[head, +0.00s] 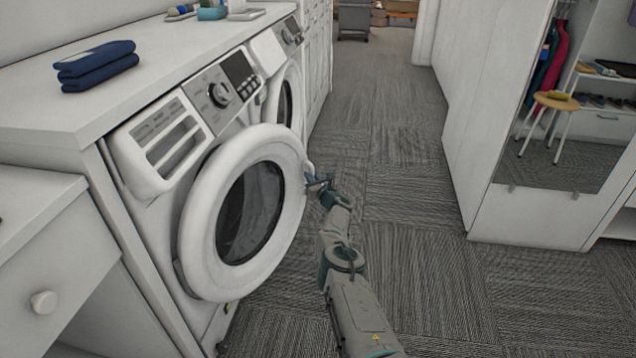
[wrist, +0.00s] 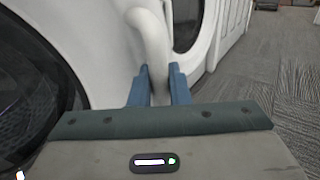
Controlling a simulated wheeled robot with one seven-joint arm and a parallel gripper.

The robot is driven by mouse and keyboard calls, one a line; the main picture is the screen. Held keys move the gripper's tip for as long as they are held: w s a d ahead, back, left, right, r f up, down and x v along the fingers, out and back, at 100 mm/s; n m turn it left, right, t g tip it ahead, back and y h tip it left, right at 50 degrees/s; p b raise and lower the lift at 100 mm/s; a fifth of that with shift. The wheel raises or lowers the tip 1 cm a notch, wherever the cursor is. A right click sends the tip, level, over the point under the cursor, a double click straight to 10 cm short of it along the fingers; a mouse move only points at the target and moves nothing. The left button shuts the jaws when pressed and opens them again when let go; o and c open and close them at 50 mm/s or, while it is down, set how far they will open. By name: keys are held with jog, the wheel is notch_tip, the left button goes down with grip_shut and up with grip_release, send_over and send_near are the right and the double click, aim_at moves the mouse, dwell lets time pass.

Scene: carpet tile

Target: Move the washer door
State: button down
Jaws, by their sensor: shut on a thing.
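The washer door (head: 197,228) is a round white ring with dark glass on the front of the near washer (head: 130,185). It stands slightly open, with its right edge swung away from the body and its hinge side at the left. My gripper (head: 318,181) is at the door's right edge. In the wrist view my gripper (wrist: 159,86) has its blue fingers on either side of a white curved handle on the washer door (wrist: 151,40) and is shut on it. The fingertips are small and partly hidden in the head view.
A second washer (head: 287,82) stands just beyond. Folded dark blue towels (head: 96,64) lie on the white counter (head: 40,100). A white drawer with a round knob (head: 43,302) is at lower left. A mirrored wardrobe (head: 520,215) stands at right. Carpet (head: 400,215) between is clear.

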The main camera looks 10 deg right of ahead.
jog(key=shift+w+a, duration=0.3)
jog(key=shift+w, duration=0.05)
jog(key=c, duration=1.5)
grip_release()
jog(key=shift+d, duration=0.15)
jog(key=shift+o, duration=0.2)
